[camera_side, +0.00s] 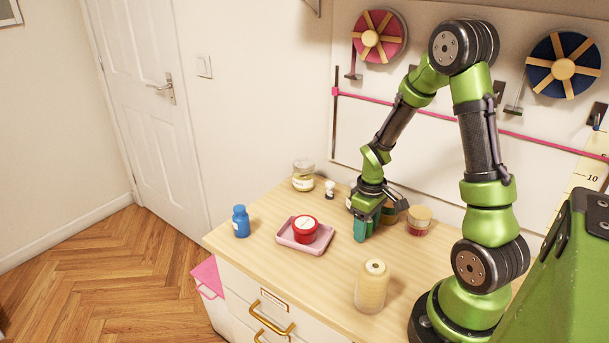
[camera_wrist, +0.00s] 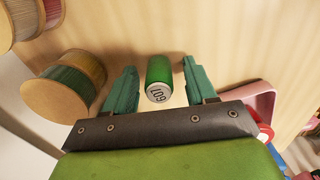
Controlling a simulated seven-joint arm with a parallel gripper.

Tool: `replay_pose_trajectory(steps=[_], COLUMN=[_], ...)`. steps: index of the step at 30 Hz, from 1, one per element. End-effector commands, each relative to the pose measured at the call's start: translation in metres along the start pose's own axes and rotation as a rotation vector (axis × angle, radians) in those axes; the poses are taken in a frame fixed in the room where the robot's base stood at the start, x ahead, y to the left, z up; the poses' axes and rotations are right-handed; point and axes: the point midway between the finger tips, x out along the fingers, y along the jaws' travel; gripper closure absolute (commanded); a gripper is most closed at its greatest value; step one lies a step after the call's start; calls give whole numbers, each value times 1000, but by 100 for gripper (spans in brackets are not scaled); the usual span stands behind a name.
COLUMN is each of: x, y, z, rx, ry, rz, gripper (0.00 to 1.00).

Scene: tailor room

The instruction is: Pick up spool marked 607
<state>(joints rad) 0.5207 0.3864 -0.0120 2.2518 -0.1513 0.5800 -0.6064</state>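The small green spool (camera_wrist: 159,72) shows its pale end marked 607 in the wrist view. It is between the two teal fingers of my gripper (camera_wrist: 160,82), which are spread wide with a visible gap on each side of it. In the side view my gripper (camera_side: 374,222) points down low over the wooden top. There the fingers hide the spool, and I cannot tell it apart from them.
Larger spools stand close beside my gripper, one with dark green thread (camera_wrist: 72,78) and one with red thread (camera_side: 417,228). A pink tray (camera_side: 284,241) with a red tin (camera_side: 305,229) is left. A cream thread cone (camera_side: 372,288) stands in front. A blue bottle (camera_side: 241,222) stands near the left edge.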

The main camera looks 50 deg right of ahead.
Motion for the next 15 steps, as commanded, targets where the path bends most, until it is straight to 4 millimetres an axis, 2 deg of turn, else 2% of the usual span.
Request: replay_pose_trajectory(steps=[1, 10, 15], x=[0, 0, 0], y=[0, 0, 0], z=[0, 0, 0], rx=[0, 0, 0], ry=[0, 0, 0], rz=[0, 0, 0], gripper=[52, 98, 100])
